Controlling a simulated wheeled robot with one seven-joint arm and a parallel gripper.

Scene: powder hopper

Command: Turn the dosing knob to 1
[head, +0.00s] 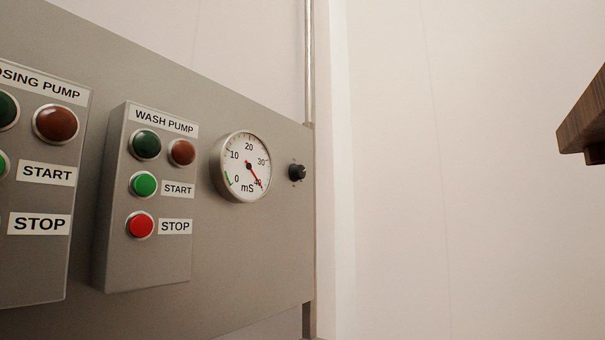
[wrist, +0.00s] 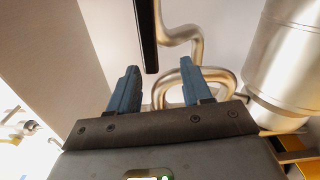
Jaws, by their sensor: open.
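A small black knob (head: 298,172) sits on the grey panel (head: 250,260) near its right edge, right of a round gauge, in the head view. No label naming it as the dosing knob can be read, and its setting is too small to tell. My gripper (wrist: 160,72) shows in the wrist view with its two blue fingers apart and nothing between them. The gripper is out of the head view, and the knob is not seen in the wrist view.
The gauge (head: 246,166) and the wash pump box (head: 146,200) are left of the knob. A dosing pump box (head: 40,200) is cut off at the left. A wooden edge (head: 585,115) juts in at the right. The wrist view shows metal pipe (wrist: 184,42), a steel cylinder (wrist: 292,60) and a dark bar (wrist: 146,35).

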